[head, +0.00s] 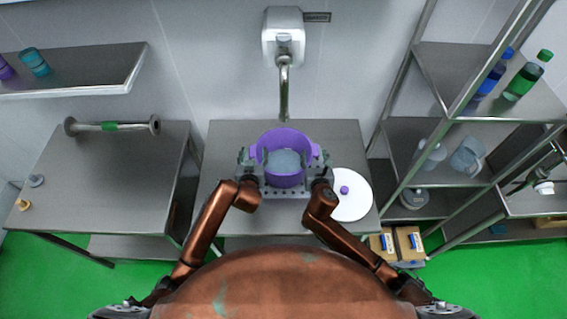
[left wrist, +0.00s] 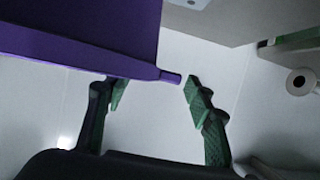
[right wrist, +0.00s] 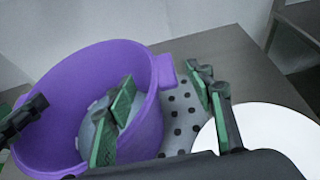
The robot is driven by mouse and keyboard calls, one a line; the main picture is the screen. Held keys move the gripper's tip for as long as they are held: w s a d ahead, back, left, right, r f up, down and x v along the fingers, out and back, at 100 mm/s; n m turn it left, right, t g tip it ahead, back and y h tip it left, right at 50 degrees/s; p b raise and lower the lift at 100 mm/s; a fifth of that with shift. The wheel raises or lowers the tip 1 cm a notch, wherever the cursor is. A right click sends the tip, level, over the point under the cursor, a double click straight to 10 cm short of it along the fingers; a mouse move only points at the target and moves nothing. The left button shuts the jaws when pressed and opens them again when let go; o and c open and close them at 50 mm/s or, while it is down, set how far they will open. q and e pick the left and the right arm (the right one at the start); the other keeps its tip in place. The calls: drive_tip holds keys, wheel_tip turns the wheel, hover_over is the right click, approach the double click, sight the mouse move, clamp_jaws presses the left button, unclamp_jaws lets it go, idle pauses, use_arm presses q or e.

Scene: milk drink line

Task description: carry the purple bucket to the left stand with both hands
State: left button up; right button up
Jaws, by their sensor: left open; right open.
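The purple bucket (head: 284,181) stands upright on a grey perforated plate (right wrist: 182,112) on the middle table, with pale grey contents inside. It also shows in the left wrist view (left wrist: 85,30) and the right wrist view (right wrist: 55,90). My left gripper (head: 246,157) is open at its left side; in the left wrist view a purple handle tab lies between the fingers. My right gripper (head: 320,160) is open at its right side. In the right wrist view one finger is over the bucket's inside and the other outside, with the right handle tab between. The left stand (head: 100,185) is a metal table.
A flanged pipe with a green band (head: 110,126) lies at the left stand's back; small knobs (head: 36,180) sit at its left. A white round lid (head: 350,205) lies right of the bucket. A tap (head: 284,90) hangs behind it. A bottle shelf (head: 490,115) stands right.

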sight(315, 151)
use_arm(q)
drive_tip(key=shift+x, duration=1.2)
use_arm(e)
drive_tip(key=shift+x, duration=1.85)
use_arm(q)
drive_tip(key=c, duration=1.3)
use_arm(e)
drive_tip(key=shift+d, duration=0.1)
drive_tip(key=c, duration=1.3)
use_arm(q)
drive_tip(key=shift+a, duration=0.1)
clamp_jaws()
use_arm(e)
clamp_jaws()
use_arm(q)
drive_tip(key=shift+w+r, duration=0.15)
drive_tip(key=shift+r, duration=0.1)
use_arm(e)
drive_tip(key=shift+w+d+r, duration=0.1)
drive_tip(key=shift+r, duration=0.15)
